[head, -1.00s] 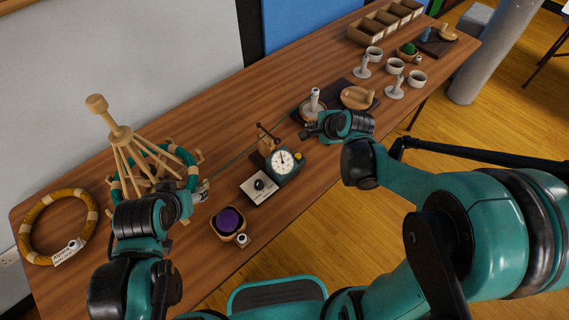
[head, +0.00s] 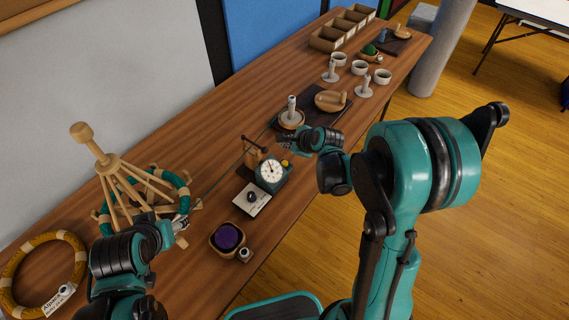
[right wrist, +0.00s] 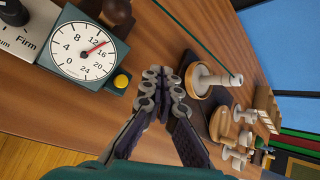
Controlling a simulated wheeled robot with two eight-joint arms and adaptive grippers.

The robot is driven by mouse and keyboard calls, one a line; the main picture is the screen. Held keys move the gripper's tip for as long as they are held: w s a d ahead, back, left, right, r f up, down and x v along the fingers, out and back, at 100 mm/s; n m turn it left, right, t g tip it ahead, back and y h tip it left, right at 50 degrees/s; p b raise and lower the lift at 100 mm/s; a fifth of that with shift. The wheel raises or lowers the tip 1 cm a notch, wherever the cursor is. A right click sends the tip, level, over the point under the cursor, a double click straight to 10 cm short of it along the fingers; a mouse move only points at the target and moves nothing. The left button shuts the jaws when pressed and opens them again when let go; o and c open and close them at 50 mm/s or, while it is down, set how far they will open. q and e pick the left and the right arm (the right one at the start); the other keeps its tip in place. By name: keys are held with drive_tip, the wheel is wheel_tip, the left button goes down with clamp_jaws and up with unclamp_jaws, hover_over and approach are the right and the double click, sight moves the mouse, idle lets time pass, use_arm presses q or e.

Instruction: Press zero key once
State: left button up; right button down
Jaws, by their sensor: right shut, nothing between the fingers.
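The teal dial gauge (head: 270,172) stands near the middle of the table. In the right wrist view its white dial face (right wrist: 84,50) has a red needle pointing between 12 and 16. A round yellow key (right wrist: 121,80) sits on its lower right corner; it also shows in the head view (head: 286,163). My right gripper (right wrist: 164,80) is shut and empty, its tips just right of the yellow key in the wrist view, apparently apart from it. My left gripper (head: 183,226) is by the wooden peg stand; its fingers are too small to read.
A card with a black knob (head: 252,198) adjoins the gauge. A purple pincushion (head: 229,237) lies nearer. The peg stand (head: 112,165) with a teal ring and a yellow ring (head: 20,262) are left.

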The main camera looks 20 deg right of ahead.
sight(286, 164)
wheel_tip(286, 164, down, 8)
drive_tip(key=b, duration=0.6)
drive_tip(key=shift+f, duration=0.15)
drive_tip(key=shift+f+b, duration=0.1)
drive_tip(key=shift+b, duration=0.25)
idle(0.7)
drive_tip(key=shift+f+b, duration=0.3)
drive_tip(key=shift+f, duration=0.4)
idle(0.6)
idle(0.4)
drive_tip(key=shift+r+p, duration=0.7)
drive_tip(key=shift+r, duration=0.2)
drive_tip(key=shift+r, duration=0.1)
